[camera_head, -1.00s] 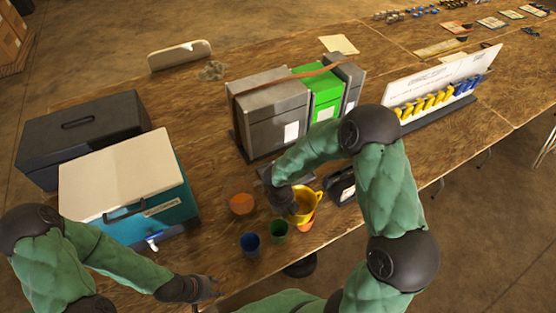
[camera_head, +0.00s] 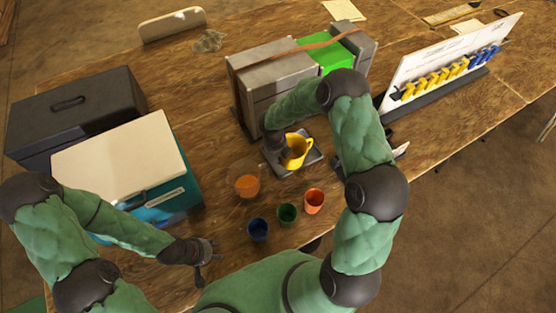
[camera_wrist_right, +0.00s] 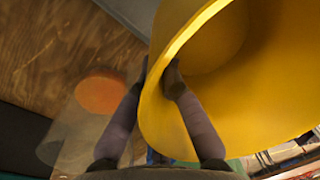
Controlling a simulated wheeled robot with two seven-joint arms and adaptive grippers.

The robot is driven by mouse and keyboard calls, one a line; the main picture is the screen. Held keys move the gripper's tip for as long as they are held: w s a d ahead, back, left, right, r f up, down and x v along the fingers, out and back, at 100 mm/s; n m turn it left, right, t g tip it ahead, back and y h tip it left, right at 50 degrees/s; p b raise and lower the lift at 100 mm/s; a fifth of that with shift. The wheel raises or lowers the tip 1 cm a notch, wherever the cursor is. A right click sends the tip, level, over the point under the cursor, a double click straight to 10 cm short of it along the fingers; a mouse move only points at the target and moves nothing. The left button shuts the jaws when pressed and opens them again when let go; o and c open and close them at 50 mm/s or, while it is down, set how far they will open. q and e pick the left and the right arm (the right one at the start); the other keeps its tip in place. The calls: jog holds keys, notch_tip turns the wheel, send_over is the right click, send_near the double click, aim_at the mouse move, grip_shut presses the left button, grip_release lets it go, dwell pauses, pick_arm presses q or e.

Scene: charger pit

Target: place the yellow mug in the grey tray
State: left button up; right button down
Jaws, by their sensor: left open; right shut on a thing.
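The yellow mug (camera_head: 298,150) is upright over the grey tray (camera_head: 284,173), inside its outline; I cannot tell whether it touches the tray floor. My right gripper (camera_head: 284,150) is shut on the mug's wall from the left. In the right wrist view the mug (camera_wrist_right: 235,95) fills the right side, and the two fingers of my right gripper (camera_wrist_right: 158,78) pinch its wall, one on each side. My left gripper (camera_head: 212,250) is open and empty near the table's front edge, away from the mug.
A clear cup with orange contents (camera_head: 247,186), a blue cup (camera_head: 258,229), a green cup (camera_head: 287,214) and an orange cup (camera_head: 314,200) stand in front of the tray. Grey and green boxes (camera_head: 275,75) stand behind it. A teal cooler (camera_head: 170,195) is at left.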

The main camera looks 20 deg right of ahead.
pick_arm(q)
jog(key=shift+f+b, duration=0.35)
jog(key=shift+f, duration=0.1)
pick_arm(e)
jog(key=w+f, duration=0.1)
jog(key=f, duration=0.1)
jog(key=w+d+f, duration=0.1)
jog(key=w+f, duration=0.1)
jog(key=shift+w+f, duration=0.2)
jog(key=shift+f, duration=0.1)
pick_arm(q)
jog(key=shift+f, duration=0.25)
pick_arm(e)
jog(key=shift+w+d+f, duration=0.1)
jog(key=shift+w+f, duration=0.05)
jog(key=shift+f, duration=1.45)
pick_arm(q)
jog(key=shift+b, duration=0.3)
jog(key=shift+f, duration=0.15)
pick_arm(e)
jog(key=shift+f, duration=0.15)
jog(key=c, duration=1.4)
grip_release()
